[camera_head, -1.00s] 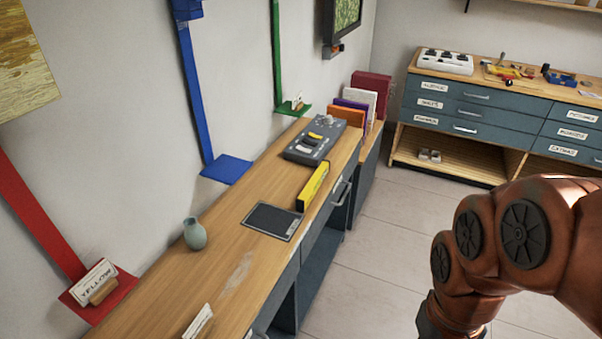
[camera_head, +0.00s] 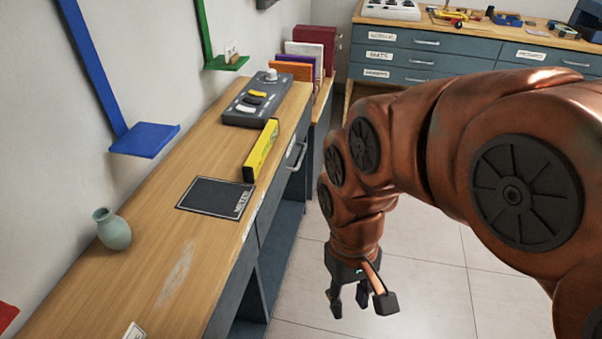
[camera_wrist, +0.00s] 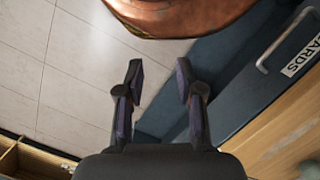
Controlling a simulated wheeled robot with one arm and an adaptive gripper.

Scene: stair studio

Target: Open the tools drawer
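No label that I can read says tools. The wooden desk (camera_head: 150,245) has a blue-grey drawer (camera_head: 288,170) with a metal handle (camera_head: 298,156) and a white label. In the wrist view, a drawer handle (camera_wrist: 281,40) is beside a label (camera_wrist: 302,56) whose visible letters read "ARDS"; the drawer looks shut. My gripper (camera_head: 361,302) hangs over the floor to the right of the desk, apart from the drawer fronts. In the wrist view my gripper (camera_wrist: 159,72) is open, with nothing between its fingers.
A labelled drawer cabinet (camera_head: 450,50) stands at the back. Tiled floor (camera_head: 420,290) is clear beside the desk.

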